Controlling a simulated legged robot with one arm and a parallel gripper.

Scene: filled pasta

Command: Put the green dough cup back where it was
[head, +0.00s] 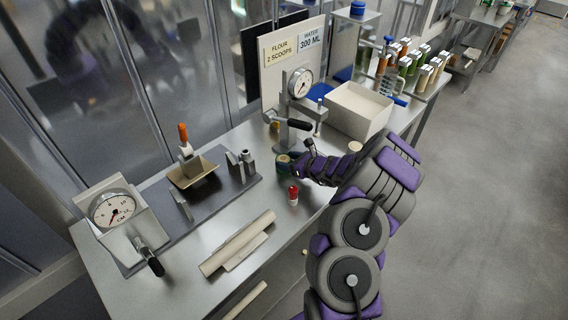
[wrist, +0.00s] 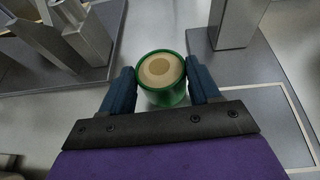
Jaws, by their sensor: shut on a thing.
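The green dough cup (wrist: 161,78) is round with a pale, dough-coloured top, and it sits upright between the two fingers of my gripper (wrist: 162,88). The gripper is shut on it. In the head view the cup (head: 283,160) shows partly beside my gripper (head: 291,163), over the steel table near the base of a dial stand. I cannot tell whether the cup touches the table.
A dark tray (head: 232,190) with metal blocks lies left. A dial press (head: 300,90) stands behind, and a white bin (head: 358,108) is to the right. Rolling pins (head: 238,243) lie at the front.

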